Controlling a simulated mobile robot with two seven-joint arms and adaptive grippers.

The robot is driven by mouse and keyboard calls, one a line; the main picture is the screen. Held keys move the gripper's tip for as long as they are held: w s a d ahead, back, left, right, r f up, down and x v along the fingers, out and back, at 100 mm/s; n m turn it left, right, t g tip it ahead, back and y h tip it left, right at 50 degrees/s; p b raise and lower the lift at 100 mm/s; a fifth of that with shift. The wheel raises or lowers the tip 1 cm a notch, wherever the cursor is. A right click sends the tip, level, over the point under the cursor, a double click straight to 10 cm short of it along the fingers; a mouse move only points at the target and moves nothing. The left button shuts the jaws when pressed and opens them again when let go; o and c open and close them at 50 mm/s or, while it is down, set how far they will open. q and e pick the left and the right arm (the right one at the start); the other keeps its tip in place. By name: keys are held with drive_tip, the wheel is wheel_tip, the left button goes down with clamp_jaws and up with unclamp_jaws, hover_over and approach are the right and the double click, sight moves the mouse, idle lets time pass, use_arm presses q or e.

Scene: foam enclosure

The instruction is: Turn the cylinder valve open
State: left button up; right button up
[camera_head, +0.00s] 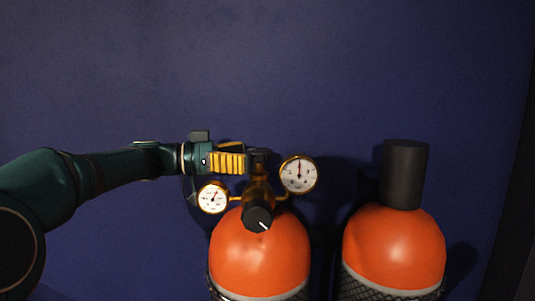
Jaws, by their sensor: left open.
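An orange gas cylinder (260,258) stands upright at the lower middle with a brass regulator on top. The regulator has a black knob (257,217) with a white mark facing me. A smaller round gauge (213,197) sits to its left and a larger gauge (299,174) to its upper right. My left gripper (258,157) is at the top of the regulator, behind and above the black knob. It is open. The valve itself is largely hidden by the gripper and regulator, and I cannot tell whether the fingers touch it. My right gripper is out of view.
A second orange cylinder (394,246) with a tall black cap (404,172) stands close on the right. A plain dark blue wall (270,70) rises behind both. The space above the cylinders is clear.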

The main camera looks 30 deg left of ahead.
sight(268, 156)
use_arm(q)
drive_tip(key=shift+x, duration=2.55)
drive_tip(key=shift+f, duration=0.1)
drive_tip(key=c, duration=1.4)
